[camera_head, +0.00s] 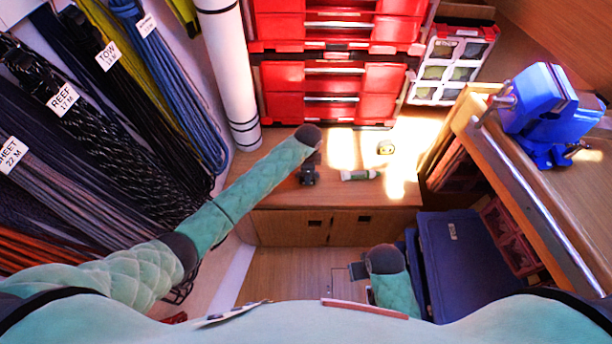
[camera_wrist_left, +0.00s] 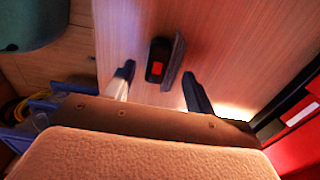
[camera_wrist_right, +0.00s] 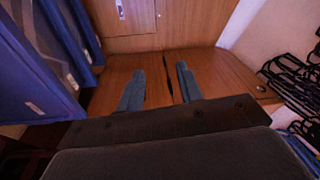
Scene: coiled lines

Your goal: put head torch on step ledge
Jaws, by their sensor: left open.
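A small black item with a red-orange patch and a flat dark strip beside it, apparently the head torch (camera_wrist_left: 157,58), is on or just above the wooden step ledge (camera_wrist_left: 225,50). My left gripper (camera_wrist_left: 158,72) is open, its fingers apart on either side of the item. In the head view my left gripper (camera_head: 308,178) is over the left part of the ledge (camera_head: 280,190), and I cannot tell it from the item there. My right gripper (camera_wrist_right: 160,68) is open and empty, low over the wooden floor; my forearm mostly hides it in the head view.
A white-and-green tube (camera_head: 358,175) and a small yellow-and-dark item (camera_head: 386,148) are on the ledge. Red drawers (camera_head: 335,78) stand behind. Hanging rope coils (camera_head: 110,100) line the left. A bench with a blue vise (camera_head: 545,110) and a dark blue case (camera_head: 460,260) are on the right.

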